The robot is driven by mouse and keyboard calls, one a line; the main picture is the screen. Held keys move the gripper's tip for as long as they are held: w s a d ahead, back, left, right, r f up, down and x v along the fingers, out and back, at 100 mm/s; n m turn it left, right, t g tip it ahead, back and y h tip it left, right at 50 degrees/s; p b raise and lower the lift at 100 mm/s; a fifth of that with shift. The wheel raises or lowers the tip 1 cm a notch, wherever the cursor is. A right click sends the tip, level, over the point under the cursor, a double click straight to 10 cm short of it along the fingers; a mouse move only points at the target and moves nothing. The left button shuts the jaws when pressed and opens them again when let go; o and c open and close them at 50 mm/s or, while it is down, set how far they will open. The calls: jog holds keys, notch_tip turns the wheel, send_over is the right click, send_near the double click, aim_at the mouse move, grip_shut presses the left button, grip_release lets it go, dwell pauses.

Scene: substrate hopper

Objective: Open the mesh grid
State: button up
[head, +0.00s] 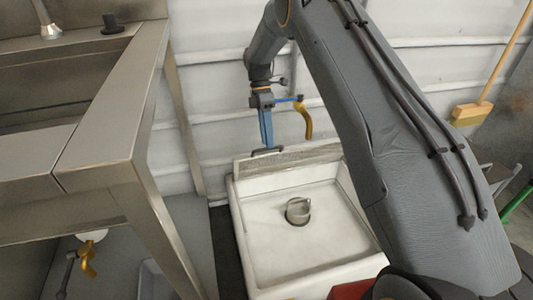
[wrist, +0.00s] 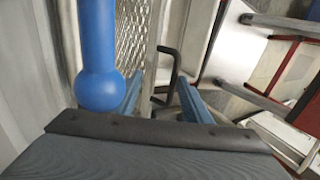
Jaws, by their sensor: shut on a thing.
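The mesh grid (head: 300,154) stands up along the back edge of the white hopper (head: 240,222), tilted back toward the wall. The hopper's inside is uncovered. In the wrist view the metal mesh (wrist: 133,35) runs up beside the left finger. A black bar handle (wrist: 172,65) is on the grid's edge. My gripper (head: 267,146) points down at the top of the grid, with its blue fingers on either side of the handle. In the wrist view my gripper (wrist: 160,82) is shut on the handle, whose grasped part is partly hidden.
A round grey fitting (head: 298,211) sits on the hopper floor. A steel sink counter (head: 110,125) stands close on the left. A broom (head: 472,113) leans on the right.

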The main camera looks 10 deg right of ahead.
jog(key=shift+o, duration=0.5)
jog(key=shift+w+a+f, duration=0.1)
jog(key=shift+w+f, duration=0.15)
jog(key=shift+w, duration=0.75)
jog(key=o, duration=1)
jog(key=shift+f, duration=0.1)
notch_tip(320, 180, up, 10)
jog(key=shift+s+r+p, duration=0.15)
jog(key=shift+r+p, duration=0.1)
jog(key=shift+p, duration=0.65)
jog(key=c, duration=0.5)
